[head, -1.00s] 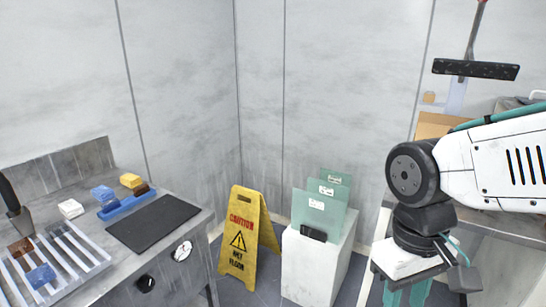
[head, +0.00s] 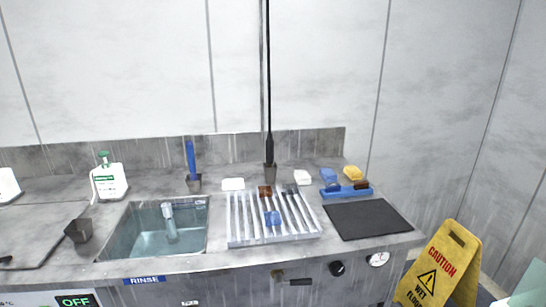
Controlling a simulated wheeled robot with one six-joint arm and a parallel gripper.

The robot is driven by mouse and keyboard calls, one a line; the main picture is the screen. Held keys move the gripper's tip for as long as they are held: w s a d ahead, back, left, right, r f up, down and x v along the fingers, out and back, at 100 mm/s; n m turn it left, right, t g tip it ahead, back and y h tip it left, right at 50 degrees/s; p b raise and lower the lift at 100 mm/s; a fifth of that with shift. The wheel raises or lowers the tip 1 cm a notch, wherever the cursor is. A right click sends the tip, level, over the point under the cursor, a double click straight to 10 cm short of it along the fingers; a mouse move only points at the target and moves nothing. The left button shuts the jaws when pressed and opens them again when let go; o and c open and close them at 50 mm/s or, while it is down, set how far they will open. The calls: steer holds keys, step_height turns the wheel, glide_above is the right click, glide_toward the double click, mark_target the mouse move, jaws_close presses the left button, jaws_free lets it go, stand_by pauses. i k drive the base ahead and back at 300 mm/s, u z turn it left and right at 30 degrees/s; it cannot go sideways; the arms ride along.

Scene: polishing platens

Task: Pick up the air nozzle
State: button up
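A slim black piece that looks like the air nozzle (head: 269,146) stands upright at the back of the steel counter, its lower end in a small grey holder (head: 269,172). A thin black line rises from its top and out of the picture. Its tip is hidden in the holder. My gripper is not in the head view, so its state does not show.
The sink (head: 131,232) lies left of a slatted rack (head: 238,238) with small blocks. A blue-handled tool (head: 191,158) stands in another holder. A black mat (head: 368,219) and blue tray (head: 344,193) lie right. A yellow wet-floor sign (head: 443,270) stands at lower right.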

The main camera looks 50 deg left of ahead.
mark_target(270, 141)
steer(key=u, duration=1.35)
steer(key=i, duration=1.6)
steer(key=u, duration=0.55)
